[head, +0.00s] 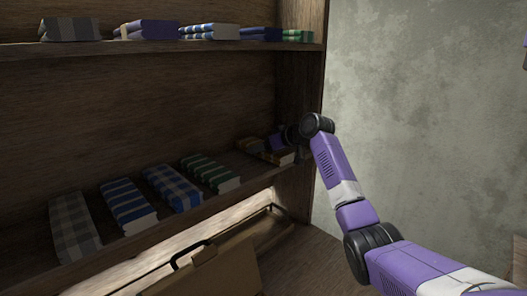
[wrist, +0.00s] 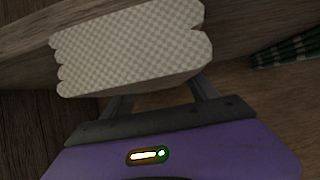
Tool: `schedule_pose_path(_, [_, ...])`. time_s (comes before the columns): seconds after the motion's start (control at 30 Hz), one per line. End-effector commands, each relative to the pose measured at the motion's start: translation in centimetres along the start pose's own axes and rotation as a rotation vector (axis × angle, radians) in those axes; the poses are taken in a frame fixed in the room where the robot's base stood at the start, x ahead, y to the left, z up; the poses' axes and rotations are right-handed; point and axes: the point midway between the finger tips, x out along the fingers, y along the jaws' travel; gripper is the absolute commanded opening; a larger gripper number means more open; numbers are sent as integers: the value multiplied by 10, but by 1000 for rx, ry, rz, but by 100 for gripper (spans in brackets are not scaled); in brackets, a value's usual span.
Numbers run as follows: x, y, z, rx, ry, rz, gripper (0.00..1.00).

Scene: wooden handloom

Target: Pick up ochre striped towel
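The ochre striped towel (head: 250,144) lies folded on the lower shelf at its right end, partly hidden by my gripper in the head view. In the wrist view a pale, finely checked folded end (wrist: 130,45), which appears to be this towel's, fills the upper left. My gripper (head: 278,143) is at the towel, over its right part. In the wrist view the fingers (wrist: 160,95) stand apart, and their tips are hidden behind the towel end. I cannot see whether they touch it.
On the same shelf lie a green striped towel (head: 210,172), a blue checked towel (head: 172,187), a blue striped towel (head: 128,205) and a grey checked towel (head: 74,225). The upper shelf (head: 150,45) holds more folded towels. The cabinet's side wall (head: 303,100) is close to my gripper.

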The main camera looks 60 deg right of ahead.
Motion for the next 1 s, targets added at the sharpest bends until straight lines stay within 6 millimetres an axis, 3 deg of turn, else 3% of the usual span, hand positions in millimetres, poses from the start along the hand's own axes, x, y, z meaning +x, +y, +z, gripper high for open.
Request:
schedule_pose_path(0.03, [0, 0, 0, 0, 0, 0, 54])
schedule_pose_path(0.2, [0, 0, 0, 0, 1, 0, 23])
schedule_pose_path(0.67, [-7, 0, -5, -2, 3, 0, 23])
schedule_pose_path(1.0, [-33, 0, -52, -3, 4, 1, 23])
